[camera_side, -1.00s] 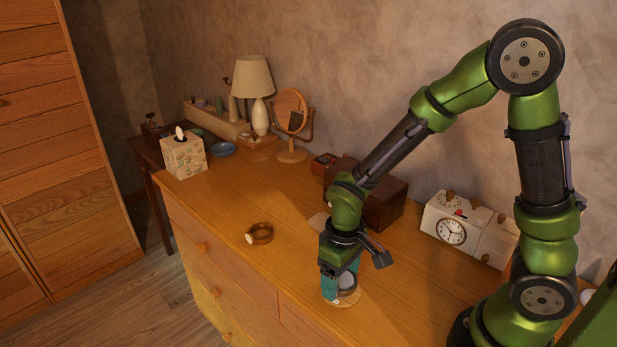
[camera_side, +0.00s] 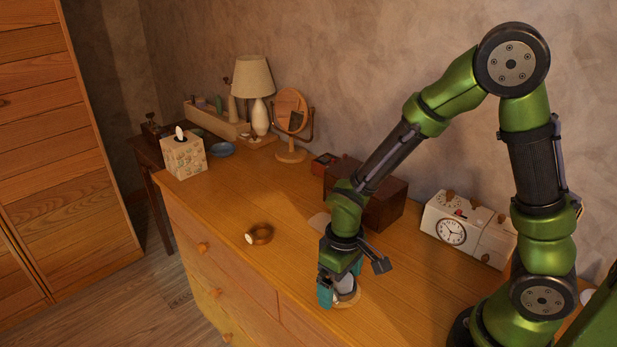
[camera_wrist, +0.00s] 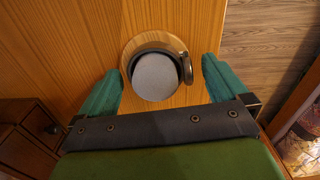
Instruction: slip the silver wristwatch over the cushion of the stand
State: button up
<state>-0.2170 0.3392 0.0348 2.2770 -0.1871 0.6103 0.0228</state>
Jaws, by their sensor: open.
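The stand has a round wooden base (camera_wrist: 129,50) and a pale grey cushion (camera_wrist: 158,77). In the side view the cushion (camera_side: 346,284) is partly hidden by my gripper. The silver wristwatch (camera_wrist: 187,69) shows as a dark curved band with a small round case at the cushion's right; it appears to lie around the cushion, but its depth along it is unclear. My gripper (camera_wrist: 162,74) is open, its teal fingers on either side of the stand, apart from watch and cushion. It also shows low over the dresser in the side view (camera_side: 340,283).
A brown ring-shaped watch (camera_side: 261,234) with a pale face lies left on the dresser. A dark wooden box (camera_side: 383,205) stands behind my gripper, and a white clock unit (camera_side: 468,229) to the right. A tissue box (camera_side: 184,156), mirror and lamp stand farther back. The dresser's middle is clear.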

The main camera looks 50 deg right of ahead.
notch_tip(320, 180, up, 17)
dwell(0.5)
jog(key=shift+f, duration=0.1)
dwell(0.7)
jog(key=s+d+r+m+t+y, duration=0.2)
jog(key=s+d+r+m+t, duration=0.2)
jog(key=s+r+m+t, duration=0.1)
jog(key=shift+s+r+t, duration=0.6)
jog(key=shift+s+t, duration=0.05)
jog(key=shift+t, duration=0.45)
